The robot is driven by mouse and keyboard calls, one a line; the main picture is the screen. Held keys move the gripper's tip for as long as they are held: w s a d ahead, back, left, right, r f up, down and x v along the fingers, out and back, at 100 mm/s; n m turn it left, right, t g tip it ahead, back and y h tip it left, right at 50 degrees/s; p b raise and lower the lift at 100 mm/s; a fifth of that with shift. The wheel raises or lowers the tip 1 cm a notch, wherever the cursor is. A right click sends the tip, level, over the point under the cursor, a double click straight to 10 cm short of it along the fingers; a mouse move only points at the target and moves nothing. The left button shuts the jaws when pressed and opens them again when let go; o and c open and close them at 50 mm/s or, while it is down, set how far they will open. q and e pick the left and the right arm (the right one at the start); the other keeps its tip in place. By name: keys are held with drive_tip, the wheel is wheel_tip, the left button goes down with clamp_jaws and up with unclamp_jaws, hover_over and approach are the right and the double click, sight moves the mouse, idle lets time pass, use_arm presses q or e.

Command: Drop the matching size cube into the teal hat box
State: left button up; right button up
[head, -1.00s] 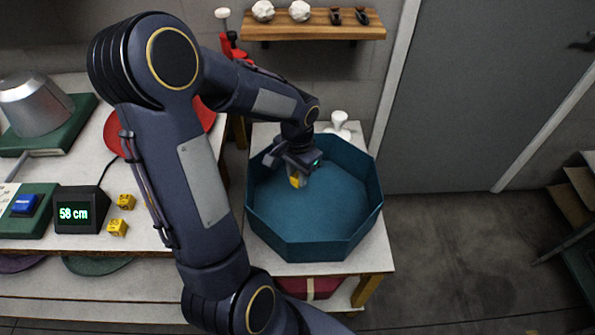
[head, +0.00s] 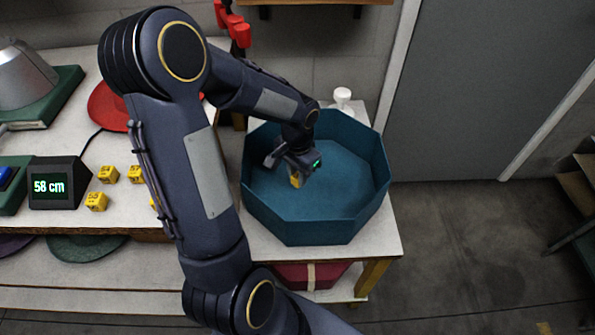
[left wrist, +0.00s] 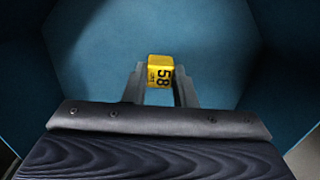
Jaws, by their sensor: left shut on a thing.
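The teal hat box (head: 345,216) is an open octagonal box on the white table. My left gripper (head: 293,176) is inside its rim, above its floor, and is shut on a yellow cube (head: 296,181). In the left wrist view, the cube (left wrist: 160,71) shows the number 58 and sits between the fingertips (left wrist: 158,84), with the box floor (left wrist: 100,60) beyond it. The display (head: 52,187) reads 58 cm. My right gripper is out of view.
Several other yellow cubes (head: 96,201) lie beside the display on the left table. A red hat (head: 108,106) is behind them. A white knob-shaped object (head: 342,96) stands behind the box. A red box (head: 300,275) sits on the shelf below.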

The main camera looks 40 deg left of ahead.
use_arm(q)
drive_tip(key=shift+f+b, duration=1.85)
drive_tip(key=shift+f, duration=0.85)
drive_tip(key=shift+f+b, duration=0.4)
drive_tip(key=shift+f, duration=0.05)
drive_tip(key=o, duration=1)
drive_tip(key=shift+o, duration=0.2)
drive_tip(key=shift+r, duration=0.1)
wheel_tip(320, 180, up, 8)
drive_tip(key=shift+f+p, duration=0.15)
drive_tip(key=shift+p, duration=0.95)
